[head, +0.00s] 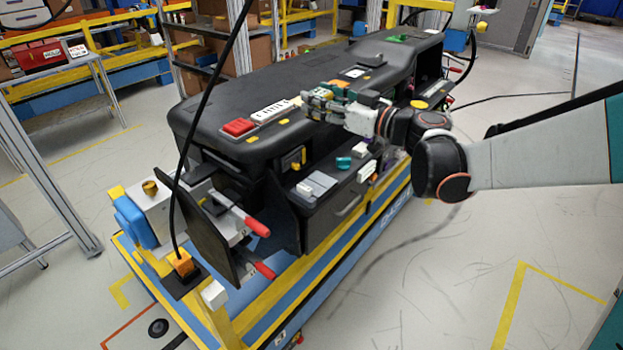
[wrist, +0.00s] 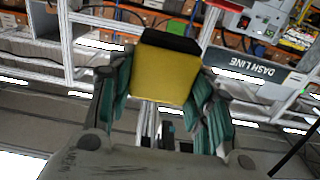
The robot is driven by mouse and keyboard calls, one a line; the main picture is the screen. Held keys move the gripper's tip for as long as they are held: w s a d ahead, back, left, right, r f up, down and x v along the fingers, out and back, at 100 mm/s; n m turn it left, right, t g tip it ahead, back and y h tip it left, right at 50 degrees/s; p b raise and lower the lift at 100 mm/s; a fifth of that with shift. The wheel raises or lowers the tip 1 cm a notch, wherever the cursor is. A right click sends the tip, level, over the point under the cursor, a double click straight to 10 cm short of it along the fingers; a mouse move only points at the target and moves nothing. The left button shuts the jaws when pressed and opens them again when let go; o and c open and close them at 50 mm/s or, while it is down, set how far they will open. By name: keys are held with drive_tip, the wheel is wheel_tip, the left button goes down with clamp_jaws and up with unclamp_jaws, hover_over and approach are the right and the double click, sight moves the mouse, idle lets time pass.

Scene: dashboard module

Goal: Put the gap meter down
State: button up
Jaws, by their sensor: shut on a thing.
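The gap meter (wrist: 165,75) shows in the wrist view as a yellow block with a black top end. My gripper (wrist: 163,95) is shut on it, with a green finger pad on each side. In the head view my gripper (head: 322,103) is over the top of the black dashboard module (head: 215,115), near its front edge. The meter is mostly hidden there by the fingers. I cannot tell whether it touches the dashboard.
A red block (head: 238,127) and a white strip (head: 274,111) lie on the dashboard left of my gripper. Red-handled clamps (head: 257,227) stick out at the near left end. A black cable (head: 207,90) hangs down on the left. The floor at right is mostly clear.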

wheel_tip(320, 180, down, 20)
drive_tip(key=b, duration=0.7)
drive_tip(key=shift+a, duration=0.1)
drive_tip(key=shift+w+f, duration=0.1)
drive_tip(key=shift+f, duration=0.05)
drive_tip(key=o, duration=1.1)
